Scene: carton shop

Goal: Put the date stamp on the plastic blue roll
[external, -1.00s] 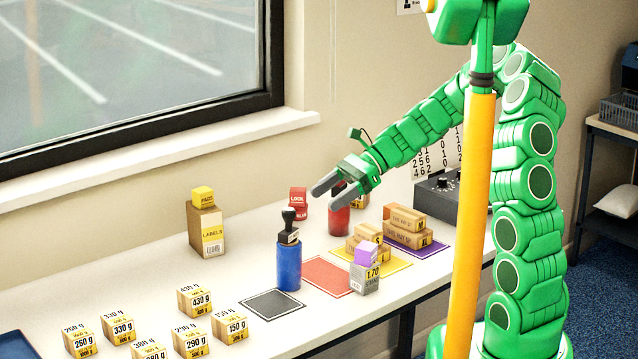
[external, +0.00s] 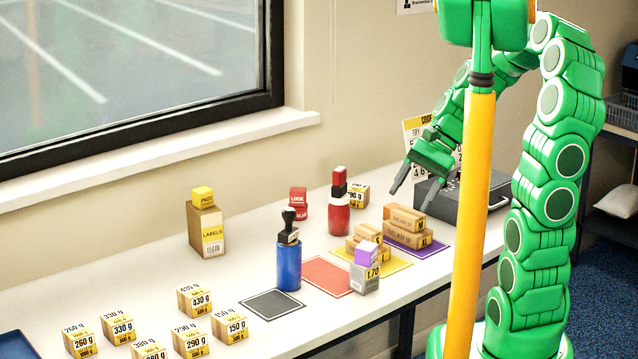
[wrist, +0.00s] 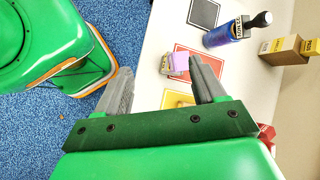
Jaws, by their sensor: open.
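The plastic blue roll (external: 289,268) stands upright on the table, and it also shows in the wrist view (wrist: 218,36). The stamp also shows in the wrist view (wrist: 254,21). My gripper (external: 420,192) is open and empty, above the right part of the table, well to the right of the roll. In the wrist view my gripper (wrist: 160,68) has nothing between its fingers.
A red roll (external: 339,219) carries a red-and-black piece (external: 339,186). Brown cartons (external: 407,228) stand on coloured mats near a grey block (external: 365,279) topped by a purple block. A dark control box (external: 440,200) is near my gripper. Weight-marked boxes (external: 195,301) stand front left.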

